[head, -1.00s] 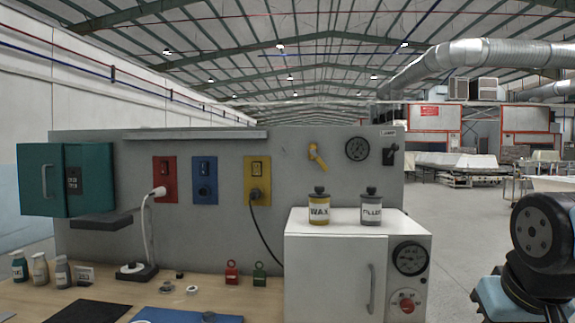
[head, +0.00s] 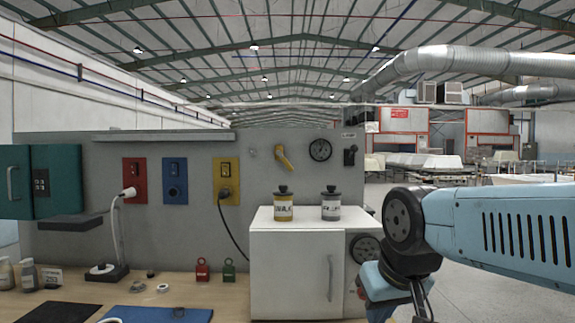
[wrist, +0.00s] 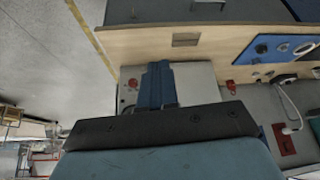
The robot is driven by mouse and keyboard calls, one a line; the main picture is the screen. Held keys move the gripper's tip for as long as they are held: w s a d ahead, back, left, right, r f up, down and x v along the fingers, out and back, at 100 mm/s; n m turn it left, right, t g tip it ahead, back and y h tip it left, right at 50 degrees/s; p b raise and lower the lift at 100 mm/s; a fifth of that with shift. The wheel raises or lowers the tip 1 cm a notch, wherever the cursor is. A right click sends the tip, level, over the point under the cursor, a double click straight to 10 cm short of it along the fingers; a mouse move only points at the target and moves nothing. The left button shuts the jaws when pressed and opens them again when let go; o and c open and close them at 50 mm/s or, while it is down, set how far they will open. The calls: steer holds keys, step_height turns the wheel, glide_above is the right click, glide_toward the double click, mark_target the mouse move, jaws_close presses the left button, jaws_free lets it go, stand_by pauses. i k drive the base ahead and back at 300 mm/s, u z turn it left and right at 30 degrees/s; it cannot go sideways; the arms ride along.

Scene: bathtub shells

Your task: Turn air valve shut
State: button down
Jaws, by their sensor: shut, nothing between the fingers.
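The air valve is a yellow lever (head: 284,157) on the upper part of the grey panel, tilted from upper left to lower right, left of a round black gauge (head: 320,149). It cannot be made out in the wrist view. My gripper (wrist: 160,68) shows in the wrist view as two blue fingers close together, shut and empty, in front of the white cabinet. In the head view my arm reaches in from the right, in front of the cabinet's right side. The fingertips cannot be made out there, and my gripper is well apart from the lever.
The white cabinet (head: 290,272) stands below the lever, with a yellow-labelled jar (head: 283,207) and a grey jar (head: 330,206) on top. A black cable (head: 233,230) hangs from the yellow socket plate. A teal cabinet (head: 56,180) is at the left. Space above the jars is clear.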

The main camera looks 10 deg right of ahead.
mark_target(286, 164)
steer(key=z, duration=0.95)
steer(key=k, duration=1)
steer(key=u, duration=1.1)
steer(key=i, duration=1.3)
steer(key=u, duration=0.1)
